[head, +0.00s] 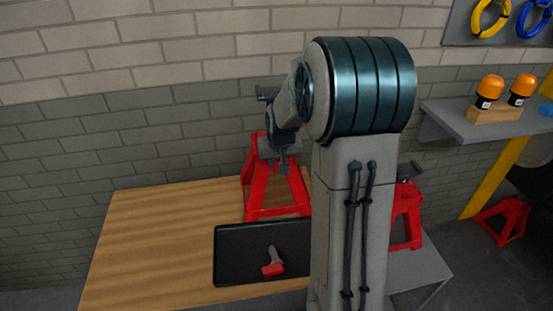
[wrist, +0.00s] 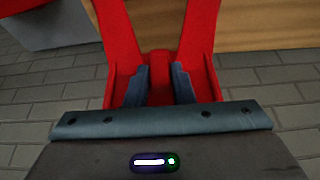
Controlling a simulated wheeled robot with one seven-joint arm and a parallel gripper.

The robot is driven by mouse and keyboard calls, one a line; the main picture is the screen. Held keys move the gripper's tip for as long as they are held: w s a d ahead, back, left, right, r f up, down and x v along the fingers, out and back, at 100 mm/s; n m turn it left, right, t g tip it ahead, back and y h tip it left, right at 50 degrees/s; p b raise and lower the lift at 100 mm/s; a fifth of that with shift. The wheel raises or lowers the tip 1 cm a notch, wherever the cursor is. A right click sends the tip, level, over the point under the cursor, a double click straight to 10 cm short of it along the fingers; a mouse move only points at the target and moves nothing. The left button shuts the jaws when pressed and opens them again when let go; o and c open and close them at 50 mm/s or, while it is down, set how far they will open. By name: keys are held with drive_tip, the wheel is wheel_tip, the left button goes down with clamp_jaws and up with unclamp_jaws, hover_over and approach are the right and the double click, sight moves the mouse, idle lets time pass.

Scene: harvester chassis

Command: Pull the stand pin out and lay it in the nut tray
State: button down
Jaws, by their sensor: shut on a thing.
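A red stand (head: 276,190) with splayed legs and a dark top stands at the back of the wooden table. My gripper (head: 283,167) is in front of its upper part, pointing down. In the wrist view my gripper (wrist: 159,85) has its two dark fingers close around a dark red piece (wrist: 160,62), which I take for the stand pin. Most of it is hidden, and I cannot tell whether it is still in the stand. The black tray (head: 228,268) lies on the table in front of the stand. A grey-shafted piece with a red end (head: 273,265) lies in it.
Another red stand (head: 408,215) is right of my arm, partly hidden by it. A third red stand (head: 503,220) is on the floor at far right. A grey shelf (head: 455,122) holds orange-capped items. The table's left part (head: 150,240) is clear.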

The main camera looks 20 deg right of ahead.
drive_tip(key=s+a+b, duration=0.1)
drive_tip(key=s, duration=0.6)
drive_tip(key=shift+a, duration=0.3)
idle(0.6)
drive_tip(key=shift+s, duration=0.1)
idle(0.5)
